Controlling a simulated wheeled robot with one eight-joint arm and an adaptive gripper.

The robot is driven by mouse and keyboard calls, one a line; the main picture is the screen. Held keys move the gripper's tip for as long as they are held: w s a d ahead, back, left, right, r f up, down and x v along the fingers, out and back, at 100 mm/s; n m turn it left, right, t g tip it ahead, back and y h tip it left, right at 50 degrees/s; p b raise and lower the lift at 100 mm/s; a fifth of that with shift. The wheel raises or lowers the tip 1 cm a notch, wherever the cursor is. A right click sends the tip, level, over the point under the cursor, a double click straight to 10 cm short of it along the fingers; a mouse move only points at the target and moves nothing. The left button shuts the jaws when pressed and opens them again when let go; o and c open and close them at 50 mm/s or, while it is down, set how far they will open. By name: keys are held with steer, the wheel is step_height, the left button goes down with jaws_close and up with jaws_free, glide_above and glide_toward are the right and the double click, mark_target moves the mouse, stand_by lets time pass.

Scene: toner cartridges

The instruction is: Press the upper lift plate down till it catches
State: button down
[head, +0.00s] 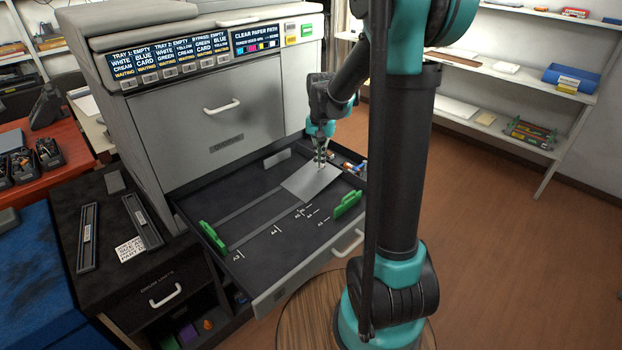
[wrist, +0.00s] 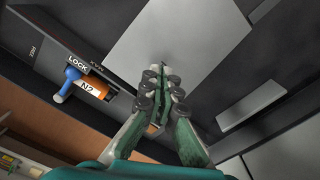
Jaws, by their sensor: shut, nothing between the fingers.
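The lift plate (head: 310,187) is a light grey sheet in the open paper drawer of the printer. It also shows in the wrist view (wrist: 190,40), filling the upper middle. My gripper (head: 320,163) points down over the far part of the plate. In the wrist view my gripper (wrist: 161,90) is shut and empty, its tips over the near edge of the plate. I cannot tell whether the tips touch the plate. A blue-tipped lever (wrist: 70,80) beside an orange part (wrist: 92,88) and a LOCK label sits left of the plate in the wrist view.
The drawer (head: 262,222) holds two green guides, one at the left (head: 212,237) and one at the right (head: 347,204). The printer body (head: 220,120) stands behind it. A dark cabinet (head: 125,255) with two black strips is at the left. The floor at the right is clear.

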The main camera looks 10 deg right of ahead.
mark_target(320, 171)
steer(key=shift+f, duration=0.2)
steer(key=shift+f, duration=1.9)
step_height(320, 171, up, 10)
stand_by(0.4)
stand_by(0.4)
